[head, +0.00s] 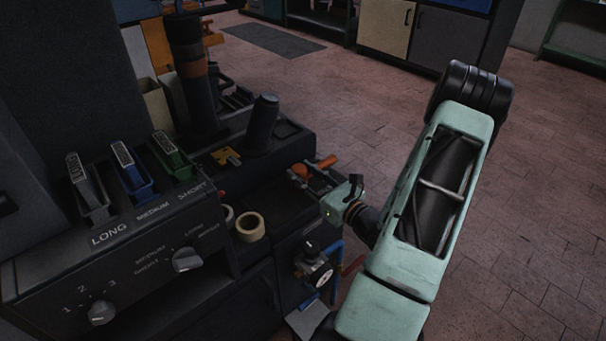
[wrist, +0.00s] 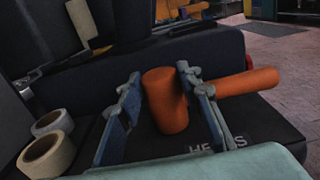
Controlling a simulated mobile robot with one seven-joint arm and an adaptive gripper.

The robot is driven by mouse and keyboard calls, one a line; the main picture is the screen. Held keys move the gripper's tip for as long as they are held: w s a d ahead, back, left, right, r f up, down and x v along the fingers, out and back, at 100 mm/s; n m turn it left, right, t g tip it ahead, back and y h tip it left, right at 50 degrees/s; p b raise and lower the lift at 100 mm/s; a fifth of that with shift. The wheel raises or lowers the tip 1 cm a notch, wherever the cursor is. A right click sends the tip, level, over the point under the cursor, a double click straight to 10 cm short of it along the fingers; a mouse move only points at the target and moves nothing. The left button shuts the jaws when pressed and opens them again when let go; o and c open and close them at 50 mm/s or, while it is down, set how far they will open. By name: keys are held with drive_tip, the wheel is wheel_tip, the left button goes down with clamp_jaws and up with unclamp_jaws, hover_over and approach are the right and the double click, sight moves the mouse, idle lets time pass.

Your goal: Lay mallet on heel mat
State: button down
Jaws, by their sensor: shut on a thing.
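The orange mallet (head: 325,162) is at my gripper (head: 309,176), over the right part of the dark bench. In the wrist view one stout orange part of the mallet (wrist: 166,101) stands slightly tilted between the two blue-grey fingers of my gripper (wrist: 158,84). Another orange part lies sideways behind the right finger. My gripper is shut on the mallet. The dark heel mat (wrist: 262,128), with partly hidden pale lettering, lies below; it also shows in the head view (head: 279,207). I cannot tell whether the mallet touches the mat.
Rolls of tape (head: 250,227) stand left of the mat. Long, medium and short slots (head: 130,173) are at left. Open floor is at right.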

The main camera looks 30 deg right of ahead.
drive_tip(key=shift+f, duration=0.1)
drive_tip(key=c, duration=1.4)
unclamp_jaws()
drive_tip(key=shift+r, duration=0.2)
drive_tip(key=s, duration=0.4)
drive_tip(key=s+d+p, duration=0.1)
drive_tip(key=s, duration=0.3)
drive_tip(key=s+p, duration=0.1)
drive_tip(key=s, duration=0.3)
drive_tip(key=shift+d, duration=0.3)
drive_tip(key=shift+w, duration=0.1)
